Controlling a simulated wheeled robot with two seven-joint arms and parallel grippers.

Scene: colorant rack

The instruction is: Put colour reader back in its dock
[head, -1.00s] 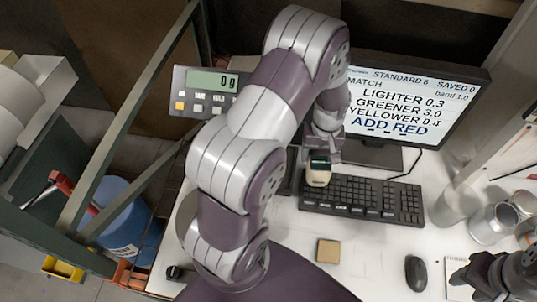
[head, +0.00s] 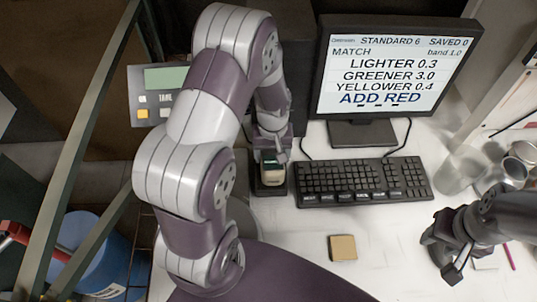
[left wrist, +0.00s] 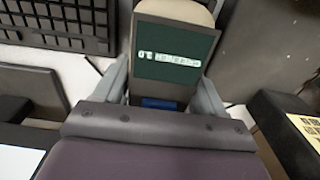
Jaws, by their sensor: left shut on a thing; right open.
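The colour reader (head: 272,173) is a small cream device with a dark green screen (left wrist: 175,55). My left gripper (head: 271,152) is shut on it, with a finger on each side in the left wrist view (left wrist: 163,92). The reader is just left of the keyboard, over or at a dark base (head: 268,189) that looks like its dock. I cannot tell whether the reader touches or sits in this base. My right gripper (head: 446,257) is open and empty over the desk's right side.
A black keyboard (head: 362,181) lies right of the reader, below the monitor (head: 390,75). A tan tile (head: 343,247) lies on the white desk. A scale (head: 160,95) stands behind my left arm. Metal cups (head: 515,168) and a clear beaker (head: 458,172) stand at the right.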

